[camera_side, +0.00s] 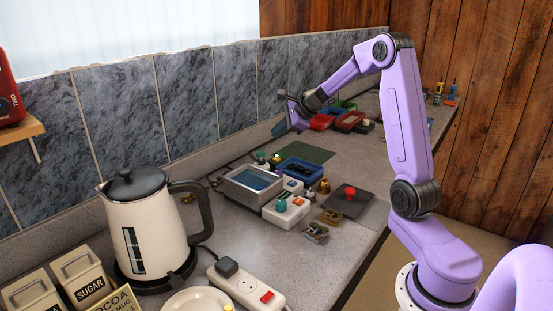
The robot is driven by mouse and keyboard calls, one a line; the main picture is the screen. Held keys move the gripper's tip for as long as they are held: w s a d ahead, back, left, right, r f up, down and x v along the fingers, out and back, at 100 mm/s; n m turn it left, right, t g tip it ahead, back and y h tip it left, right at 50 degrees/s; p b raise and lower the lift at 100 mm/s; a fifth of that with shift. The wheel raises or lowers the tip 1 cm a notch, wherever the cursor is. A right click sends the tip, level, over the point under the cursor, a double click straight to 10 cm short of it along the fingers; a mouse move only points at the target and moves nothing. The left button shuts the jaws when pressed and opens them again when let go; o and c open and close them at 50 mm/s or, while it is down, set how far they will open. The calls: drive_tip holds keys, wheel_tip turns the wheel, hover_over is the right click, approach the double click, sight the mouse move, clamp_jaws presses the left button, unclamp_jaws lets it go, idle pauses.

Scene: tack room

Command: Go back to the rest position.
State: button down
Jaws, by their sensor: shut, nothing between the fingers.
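My gripper (286,101) is at the end of my raised purple arm, in the upper middle of the side view. It is held above the far part of the grey counter (335,262), close to the tiled wall. The gripper is small in this view; it is shut and holds nothing that I can see. It is apart from the coloured trays beyond it.
A cream kettle (155,225) stands at the near left, beside a power strip (246,287). A metal basin (249,188), a blue tray (299,169) and a dark plate with a red knob (349,193) occupy mid-counter. Red trays (350,121) lie farther back.

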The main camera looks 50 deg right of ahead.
drive_tip(key=s+a+n+g+y, duration=0.4)
drive_tip(key=a+n, duration=0.5)
drive_tip(key=a, duration=0.8)
drive_tip(key=s+a+n+g, duration=0.3)
drive_tip(key=s+a+n, duration=0.6)
drive_tip(key=s+a, duration=0.25)
drive_tip(key=s+f+n+g+h, duration=0.1)
drive_tip(key=s+n+h, duration=0.1)
drive_tip(key=s+n, duration=0.7)
drive_tip(key=s+d+f+n+h, duration=0.1)
drive_tip(key=s+f+n+h, duration=0.1)
drive_tip(key=s+n, duration=0.8)
drive_tip(key=s+h, duration=0.1)
drive_tip(key=s, duration=0.4)
drive_tip(key=shift+g, duration=0.4)
drive_tip(key=shift+d, duration=0.1)
